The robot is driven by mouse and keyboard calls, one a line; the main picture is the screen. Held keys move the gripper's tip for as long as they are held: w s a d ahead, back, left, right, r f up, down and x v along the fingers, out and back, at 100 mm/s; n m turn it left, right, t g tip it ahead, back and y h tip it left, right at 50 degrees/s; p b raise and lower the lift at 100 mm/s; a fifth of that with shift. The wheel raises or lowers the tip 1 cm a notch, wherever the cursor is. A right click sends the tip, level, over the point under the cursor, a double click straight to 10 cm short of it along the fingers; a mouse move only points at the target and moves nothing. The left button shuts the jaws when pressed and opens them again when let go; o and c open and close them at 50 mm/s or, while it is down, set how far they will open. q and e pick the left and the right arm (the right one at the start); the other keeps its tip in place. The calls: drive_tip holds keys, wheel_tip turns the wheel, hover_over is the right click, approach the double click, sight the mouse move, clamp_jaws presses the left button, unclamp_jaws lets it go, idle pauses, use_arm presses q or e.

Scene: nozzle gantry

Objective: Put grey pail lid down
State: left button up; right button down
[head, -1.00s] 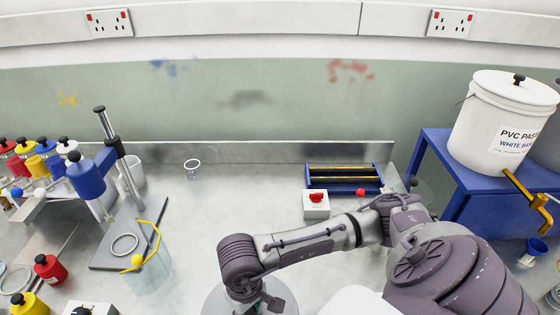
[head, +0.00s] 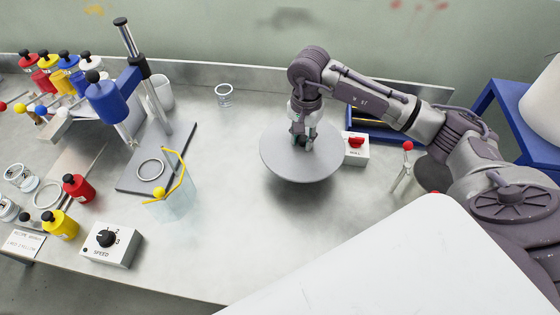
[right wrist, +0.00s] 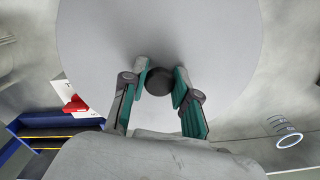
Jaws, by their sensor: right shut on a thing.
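The grey pail lid (head: 288,168) is a flat round disc over the middle of the steel bench. My right gripper (head: 303,140) comes down on it from above and is shut on its dark knob. In the right wrist view the lid (right wrist: 230,50) fills the upper middle, and the black round knob (right wrist: 159,81) sits between the two green-padded fingers of my right gripper (right wrist: 160,82). I cannot tell whether the lid touches the bench or hangs just above it. My left gripper does not show.
Right of the lid stand a white box with a red knob (head: 355,148) and a blue tray with bars (head: 385,130). A small glass ring cup (head: 224,95) is behind left. A mixer stand (head: 160,145), clear beaker (head: 175,197) and speed box (head: 110,244) are left. Bench in front is clear.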

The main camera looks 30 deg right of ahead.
sight(280, 153)
drive_tip(key=a+f, duration=0.1)
drive_tip(key=a, duration=0.1)
drive_tip(key=a+f+p, duration=0.1)
drive_tip(key=a, duration=0.1)
drive_tip(key=a+f+p, duration=0.1)
drive_tip(key=a, duration=0.1)
drive_tip(key=shift+w+a+f, duration=0.15)
drive_tip(key=shift+w+f, duration=0.15)
drive_tip(key=shift+f, duration=0.05)
wheel_tip(280, 153, down, 3)
drive_tip(key=shift+f+p, duration=0.15)
drive_tip(key=shift+p, duration=0.5)
drive_tip(key=shift+f, duration=0.3)
drive_tip(key=shift+f, duration=0.1)
drive_tip(key=shift+f, duration=0.15)
drive_tip(key=c, duration=0.9)
unclamp_jaws()
